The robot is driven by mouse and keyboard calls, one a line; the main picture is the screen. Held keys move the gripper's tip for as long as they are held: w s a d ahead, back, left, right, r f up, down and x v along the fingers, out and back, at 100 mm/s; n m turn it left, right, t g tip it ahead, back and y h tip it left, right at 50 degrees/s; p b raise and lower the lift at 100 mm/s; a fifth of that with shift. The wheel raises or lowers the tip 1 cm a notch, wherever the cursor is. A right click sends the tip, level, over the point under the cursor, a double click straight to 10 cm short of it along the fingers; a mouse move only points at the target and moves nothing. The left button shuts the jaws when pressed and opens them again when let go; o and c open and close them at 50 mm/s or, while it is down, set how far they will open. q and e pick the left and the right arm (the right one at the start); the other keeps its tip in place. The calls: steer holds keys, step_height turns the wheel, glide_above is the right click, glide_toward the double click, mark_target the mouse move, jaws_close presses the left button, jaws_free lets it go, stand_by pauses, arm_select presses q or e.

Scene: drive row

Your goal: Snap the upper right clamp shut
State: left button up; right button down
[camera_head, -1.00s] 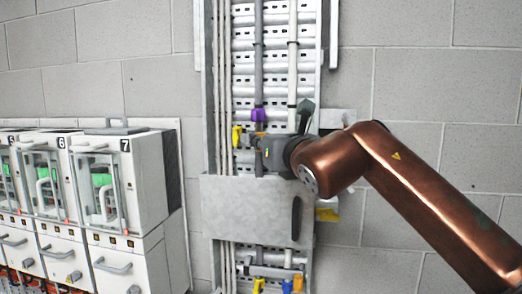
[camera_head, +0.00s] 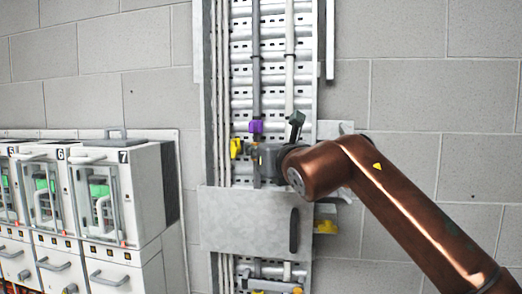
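A vertical cable ladder (camera_head: 271,92) on the wall carries a dark grey and a light grey cable. A purple clamp (camera_head: 256,126) sits on the left cable. A dark grey lever-like part (camera_head: 296,121) stands tilted at the right cable; I cannot tell whether it is the upper right clamp's lever or part of my gripper. My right arm comes in from the right. My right gripper (camera_head: 264,163) is in front of the ladder just below the purple clamp. Its fingers are not clear, and the dark wrist and copper link hide the right cable behind them. My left gripper is out of view.
A grey metal plate (camera_head: 236,222) with a slot crosses the ladder below the gripper. Yellow parts stick out at the ladder's left (camera_head: 236,147) and right (camera_head: 325,226). Numbered drive cabinets (camera_head: 139,195) stand at the left. Bare block wall lies to the right.

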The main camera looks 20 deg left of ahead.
steer(key=c, duration=2.2)
jaws_free()
steer(key=shift+s+a+r, duration=0.25)
steer(key=shift+s+a, duration=0.25)
steer(key=shift+s, duration=0.1)
steer(key=o, duration=0.4)
steer(key=shift+a, duration=0.25)
steer(key=shift+o, duration=0.2)
steer(key=shift+w+d+f, duration=0.15)
steer(key=shift+d, duration=0.15)
steer(key=v, duration=1.2)
steer(key=shift+w, duration=0.1)
